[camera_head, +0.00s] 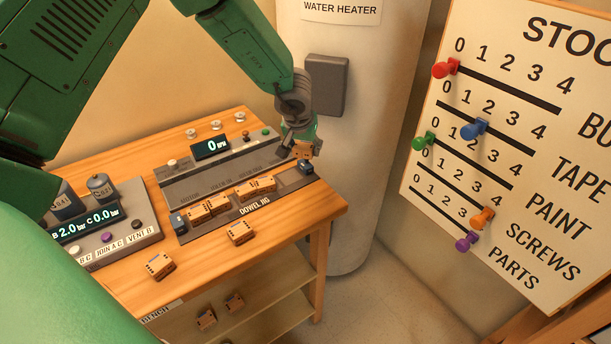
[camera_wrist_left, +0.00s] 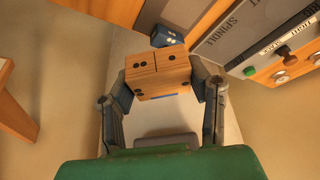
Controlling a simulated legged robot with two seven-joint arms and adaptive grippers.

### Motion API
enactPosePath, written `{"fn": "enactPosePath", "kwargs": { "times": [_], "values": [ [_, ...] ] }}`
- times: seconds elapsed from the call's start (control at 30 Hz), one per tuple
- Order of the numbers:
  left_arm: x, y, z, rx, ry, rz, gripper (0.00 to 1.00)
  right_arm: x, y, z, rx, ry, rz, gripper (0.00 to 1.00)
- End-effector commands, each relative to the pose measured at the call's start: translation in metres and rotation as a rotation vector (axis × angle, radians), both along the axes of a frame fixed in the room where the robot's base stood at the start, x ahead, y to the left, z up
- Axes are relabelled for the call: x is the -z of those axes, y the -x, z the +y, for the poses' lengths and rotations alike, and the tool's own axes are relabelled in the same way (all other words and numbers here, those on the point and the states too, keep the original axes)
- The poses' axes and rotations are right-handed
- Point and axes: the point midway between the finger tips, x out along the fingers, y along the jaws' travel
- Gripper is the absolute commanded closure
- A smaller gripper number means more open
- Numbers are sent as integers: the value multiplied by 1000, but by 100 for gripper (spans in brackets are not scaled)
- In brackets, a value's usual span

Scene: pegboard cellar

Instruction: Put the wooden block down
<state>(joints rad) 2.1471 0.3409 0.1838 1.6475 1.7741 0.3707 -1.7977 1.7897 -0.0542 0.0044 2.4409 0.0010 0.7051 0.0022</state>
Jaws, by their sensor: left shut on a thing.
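My left gripper (camera_head: 302,146) is shut on a wooden block (camera_head: 303,154), near the right end of the dowel jig (camera_head: 226,211) on the bench. In the left wrist view the block (camera_wrist_left: 157,76) sits between the two fingers, with black dots on its faces and a dark line across the top. A blue end block (camera_head: 305,167) with pale dots lies just below the held block in the head view; it also shows in the left wrist view (camera_wrist_left: 167,36). Whether the held block touches the jig cannot be told. My right gripper is not in view.
Several wooden blocks (camera_head: 256,186) sit in the jig's row, with another blue block (camera_head: 179,221) at its left end. Loose blocks lie on the bench (camera_head: 240,232) and lower shelf. A gauge box (camera_head: 119,245) stands left. The water heater (camera_head: 355,140) rises behind.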

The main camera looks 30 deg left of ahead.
Motion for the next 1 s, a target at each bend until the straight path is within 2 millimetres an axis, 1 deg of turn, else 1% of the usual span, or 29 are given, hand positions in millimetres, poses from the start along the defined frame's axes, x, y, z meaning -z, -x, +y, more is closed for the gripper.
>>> {"fn": "enactPosePath", "kwargs": {
  "times": [0.27, 0.37, 0.5, 0.67, 0.8, 0.9, 1.0],
  "values": [
    [2, 0, -3, 1, -3, 1, 82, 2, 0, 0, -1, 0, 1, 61],
    [16, 0, -4, 2, -7, 3, 82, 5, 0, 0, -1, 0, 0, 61],
    [40, 0, -3, 3, -8, 4, 82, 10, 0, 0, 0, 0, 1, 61],
    [56, 0, -1, 2, -3, 2, 82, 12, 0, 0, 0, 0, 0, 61],
    [78, 0, -1, 4, -5, 3, 82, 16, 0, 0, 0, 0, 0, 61],
    [90, 0, -1, 2, -5, 3, 82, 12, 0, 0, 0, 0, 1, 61],
    [96, -1, -1, 1, -2, 0, 82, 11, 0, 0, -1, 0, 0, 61]
  ]
}}
